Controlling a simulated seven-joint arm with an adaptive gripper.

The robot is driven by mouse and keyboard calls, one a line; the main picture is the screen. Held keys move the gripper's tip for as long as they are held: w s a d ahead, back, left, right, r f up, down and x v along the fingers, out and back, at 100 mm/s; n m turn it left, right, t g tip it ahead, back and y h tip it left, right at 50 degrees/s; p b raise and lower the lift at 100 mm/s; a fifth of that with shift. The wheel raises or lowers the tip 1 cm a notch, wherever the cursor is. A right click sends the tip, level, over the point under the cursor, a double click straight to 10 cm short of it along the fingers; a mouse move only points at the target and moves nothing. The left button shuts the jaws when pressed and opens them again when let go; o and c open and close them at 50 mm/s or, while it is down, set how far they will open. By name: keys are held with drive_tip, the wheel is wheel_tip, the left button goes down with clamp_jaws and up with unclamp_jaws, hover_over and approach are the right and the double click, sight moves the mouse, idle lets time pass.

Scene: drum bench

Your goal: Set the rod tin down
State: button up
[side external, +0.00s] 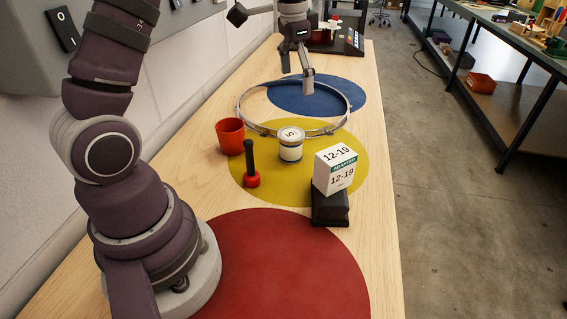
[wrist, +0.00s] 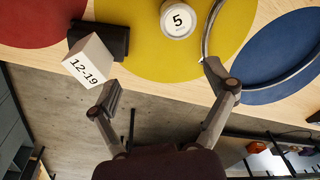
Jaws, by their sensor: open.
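A round white tin (side external: 291,146), which I take as the rod tin, stands upright on the yellow disc (side external: 345,187). Its lid reads 5, and it shows in the wrist view (wrist: 178,18) near the top edge. Nothing holds it. My gripper (side external: 272,47) is at the back of the bench with its fingers spread wide. In the wrist view my gripper (wrist: 162,80) is empty, and the tin lies beyond the gap between its fingers. One finger overlaps the metal hoop in view; I cannot tell if they touch.
The metal hoop (side external: 350,98) spans the yellow and blue (side external: 345,88) discs. An orange cup (side external: 230,136) and a black-handled red tool (side external: 251,165) stand left of the tin. A white 12-19 box (side external: 335,168) rests on a black stand (side external: 330,208). The red disc (side external: 290,270) is clear.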

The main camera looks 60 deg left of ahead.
drive_tip(key=s+d+r+n+t, duration=0.1)
drive_tip(key=s+d+t, duration=0.3)
drive_tip(key=s+d, duration=0.5)
drive_tip(key=s+r, duration=0.1)
drive_tip(key=s, duration=0.3)
drive_tip(key=shift+s+d+n, duration=0.4)
